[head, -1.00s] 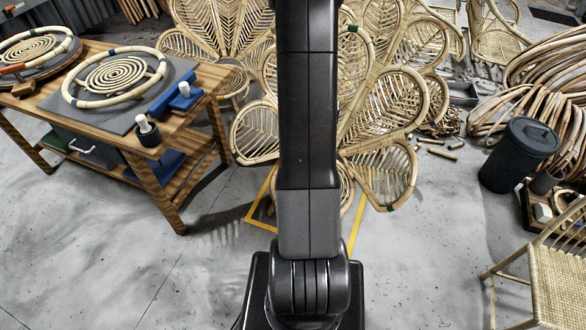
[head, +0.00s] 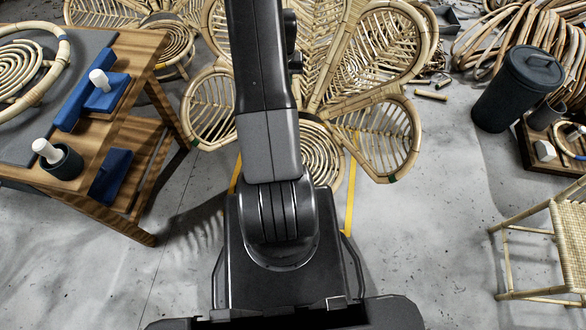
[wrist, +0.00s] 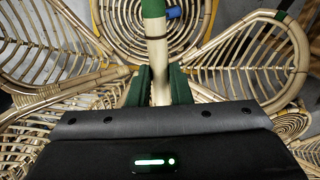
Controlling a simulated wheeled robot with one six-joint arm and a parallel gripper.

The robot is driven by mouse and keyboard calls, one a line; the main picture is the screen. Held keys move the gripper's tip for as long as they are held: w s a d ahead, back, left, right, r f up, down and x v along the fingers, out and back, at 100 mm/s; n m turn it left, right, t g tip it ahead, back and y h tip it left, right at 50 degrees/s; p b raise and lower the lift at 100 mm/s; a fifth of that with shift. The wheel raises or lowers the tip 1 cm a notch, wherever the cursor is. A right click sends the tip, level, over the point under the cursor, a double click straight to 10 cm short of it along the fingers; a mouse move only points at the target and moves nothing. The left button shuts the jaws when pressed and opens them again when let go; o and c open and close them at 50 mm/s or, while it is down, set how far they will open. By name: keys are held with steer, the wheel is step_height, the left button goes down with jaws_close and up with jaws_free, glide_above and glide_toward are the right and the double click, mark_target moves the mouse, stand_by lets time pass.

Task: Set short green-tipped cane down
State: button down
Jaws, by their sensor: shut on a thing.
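The short green-tipped cane (wrist: 156,55) stands out ahead of my gripper in the wrist view. It is pale, with a green band at its upper part by the top edge of the picture. My gripper (wrist: 160,88) has dark green fingers, one on each side of the cane, shut on it. The cane's lower end is hidden behind the gripper body. In the head view my arm rises up the middle, and the gripper and cane are out of sight.
A wooden workbench (head: 125,65) stands at left with a rattan ring, blue blocks and a dark cup. Petal-shaped rattan chairs (head: 375,125) fill the centre back. A dark bin (head: 505,100) and a woven chair (head: 575,235) are at right. Short cane pieces (head: 430,95) lie on the floor.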

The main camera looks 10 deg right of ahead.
steer(key=s+d+f+b, duration=0.1)
steer(key=d+f+b, duration=0.2)
steer(key=f+b, duration=0.5)
steer(key=s+d+f+m+b, duration=0.1)
steer(key=f+b, duration=0.7)
steer(key=f, duration=1.5)
steer(key=s+d+f+m+b, duration=0.1)
steer(key=d+f+b, duration=0.4)
steer(key=f, duration=1)
steer(key=shift+s+f+b, duration=0.35)
steer(key=shift+s+b, duration=0.5)
steer(key=shift+b, duration=0.65)
steer(key=shift+f, duration=0.15)
steer(key=c, duration=1.3)
jaws_free()
step_height(320, 180, up, 12)
steer(key=p, duration=0.4)
steer(key=shift+r, duration=0.2)
